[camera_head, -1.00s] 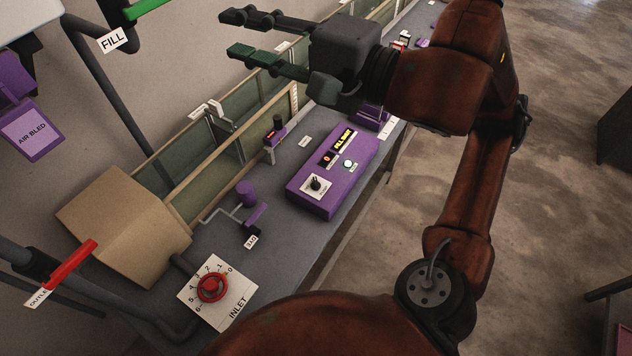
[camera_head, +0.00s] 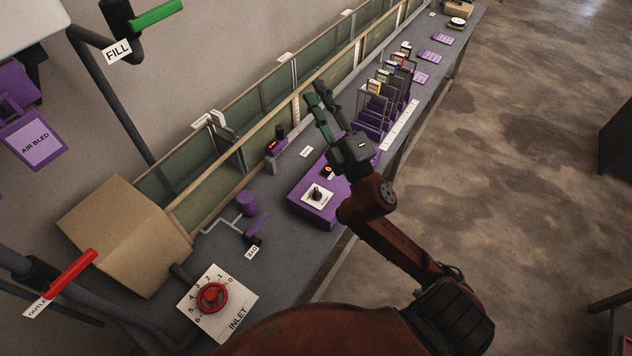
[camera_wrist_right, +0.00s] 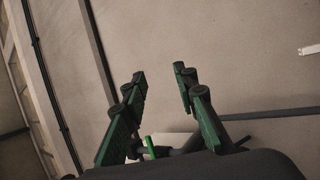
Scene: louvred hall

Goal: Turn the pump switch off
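The purple control box (camera_head: 306,211) sits on the grey bench, partly hidden by my right arm. On its near end is a white plate with a black knob (camera_head: 317,194), which looks like the pump switch; its lettering is too small to read. A red-lit indicator (camera_head: 329,171) shows beside the gripper, while the box's display is hidden. My right gripper (camera_head: 315,92) is above and beyond the box, fingers pointing toward the back wall. In the right wrist view the gripper (camera_wrist_right: 159,72) has its green-padded fingers apart with nothing between them. My left gripper is not in view.
A red inlet dial (camera_head: 211,296) is at the near end. A glass-walled channel (camera_head: 205,187) runs behind the box. A purple rack with coloured-topped frames (camera_head: 372,120) stands beyond it. Green (camera_head: 157,13) and red (camera_head: 72,271) pipe levers are at left.

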